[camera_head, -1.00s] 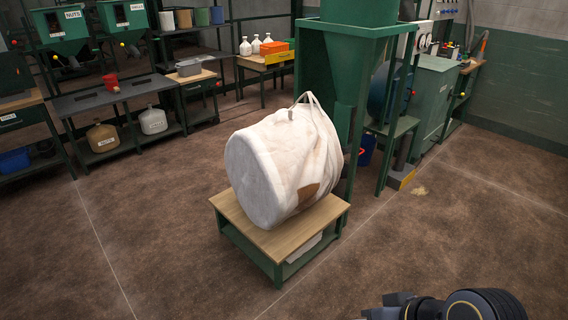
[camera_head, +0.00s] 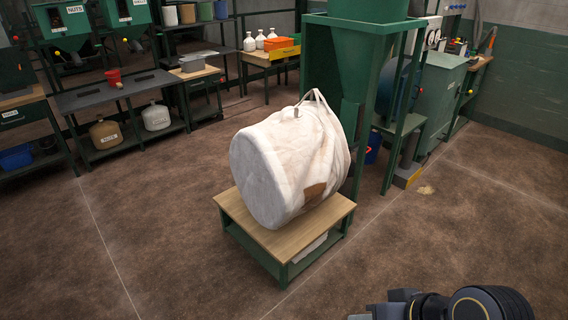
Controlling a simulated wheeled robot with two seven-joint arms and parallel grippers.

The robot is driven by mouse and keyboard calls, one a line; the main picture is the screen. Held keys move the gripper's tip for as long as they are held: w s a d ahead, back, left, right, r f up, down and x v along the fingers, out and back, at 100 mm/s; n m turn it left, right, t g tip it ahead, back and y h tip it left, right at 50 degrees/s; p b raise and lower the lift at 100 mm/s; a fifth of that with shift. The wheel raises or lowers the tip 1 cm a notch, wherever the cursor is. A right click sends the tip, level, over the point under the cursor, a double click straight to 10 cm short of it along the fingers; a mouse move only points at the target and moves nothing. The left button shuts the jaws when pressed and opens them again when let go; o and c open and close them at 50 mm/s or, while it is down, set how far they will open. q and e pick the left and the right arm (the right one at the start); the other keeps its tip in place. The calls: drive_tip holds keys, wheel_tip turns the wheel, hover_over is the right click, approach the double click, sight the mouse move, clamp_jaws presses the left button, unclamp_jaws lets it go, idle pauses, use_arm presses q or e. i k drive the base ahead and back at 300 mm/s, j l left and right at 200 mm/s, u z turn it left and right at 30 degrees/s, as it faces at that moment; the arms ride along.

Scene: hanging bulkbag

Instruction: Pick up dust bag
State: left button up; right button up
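The dust bag (camera_head: 290,165) is a large off-white cloth bag with a round, flat, greyish end facing left and a brown patch low on its side. It lies tilted on its side on a low wooden-topped table (camera_head: 245,222) with a green frame. A cloth strap loop (camera_head: 318,98) stands up at its top. Part of my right arm shows at the bottom right edge, well apart from the bag; its fingertips are not visible. My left gripper is out of view.
A green hopper machine (camera_head: 352,60) stands right behind the bag. Benches with jugs (camera_head: 156,117) and bins line the back left, and a green cabinet (camera_head: 438,95) stands at the back right. The brown floor (camera_head: 160,240) is clear around the table's front and left.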

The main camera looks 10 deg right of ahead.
sight(285, 164)
drive_tip(key=i+j+z, duration=0.2)
drive_tip(key=i+j, duration=0.3)
drive_tip(key=i, duration=0.55)
drive_tip(key=i+j+z, duration=0.2)
drive_tip(key=i+j, duration=0.5)
drive_tip(key=i, duration=0.35)
drive_tip(key=i+j+z, duration=0.25)
drive_tip(key=i+j, duration=0.6)
drive_tip(key=i, duration=0.15)
